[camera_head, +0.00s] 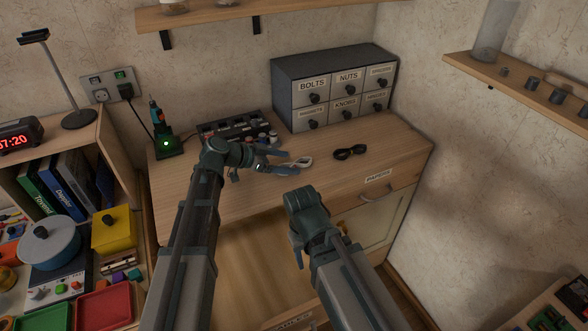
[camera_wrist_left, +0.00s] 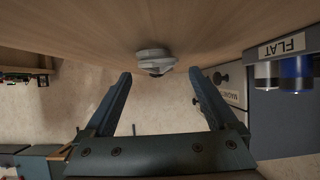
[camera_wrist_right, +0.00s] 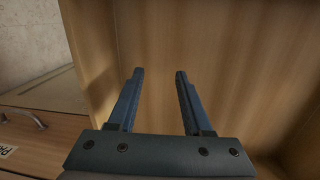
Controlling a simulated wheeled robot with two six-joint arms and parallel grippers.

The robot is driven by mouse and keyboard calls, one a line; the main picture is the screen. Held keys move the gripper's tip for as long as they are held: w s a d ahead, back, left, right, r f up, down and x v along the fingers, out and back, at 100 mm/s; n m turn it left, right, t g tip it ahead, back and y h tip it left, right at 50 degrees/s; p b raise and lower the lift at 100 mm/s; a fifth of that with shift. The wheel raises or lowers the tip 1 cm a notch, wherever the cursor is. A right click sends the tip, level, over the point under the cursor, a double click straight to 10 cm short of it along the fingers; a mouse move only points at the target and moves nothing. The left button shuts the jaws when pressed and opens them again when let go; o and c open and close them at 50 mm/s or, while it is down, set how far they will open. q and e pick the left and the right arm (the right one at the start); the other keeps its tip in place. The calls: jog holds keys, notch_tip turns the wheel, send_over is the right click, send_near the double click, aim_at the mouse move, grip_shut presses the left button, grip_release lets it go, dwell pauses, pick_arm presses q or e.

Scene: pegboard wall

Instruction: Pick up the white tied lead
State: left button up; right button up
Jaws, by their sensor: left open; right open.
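The white tied lead (camera_head: 301,161) is a small pale bundle on the wooden desktop. My left gripper (camera_head: 287,161) is open just left of it, with its fingers pointing toward it. In the left wrist view the lead (camera_wrist_left: 155,61) sits ahead of the gap between the two open fingertips (camera_wrist_left: 160,75). They look apart from it, and nothing is held. My right gripper shows in the right wrist view (camera_wrist_right: 160,73), open and empty, facing bare wooden panels. In the head view its fingers are mostly hidden by my right wrist.
A black tied lead (camera_head: 350,152) lies to the right of the white one. A grey drawer cabinet (camera_head: 291,85) stands behind, and a dark tray of small parts (camera_head: 222,128) sits behind my left gripper. A green-lit tool stand (camera_head: 168,148) is at the desk's left.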

pick_arm(q)
jog(key=x, duration=0.2)
jog(key=shift+d+f+b, duration=0.15)
jog(key=shift+d+b, duration=0.05)
jog(key=shift+b, duration=0.1)
grip_shut()
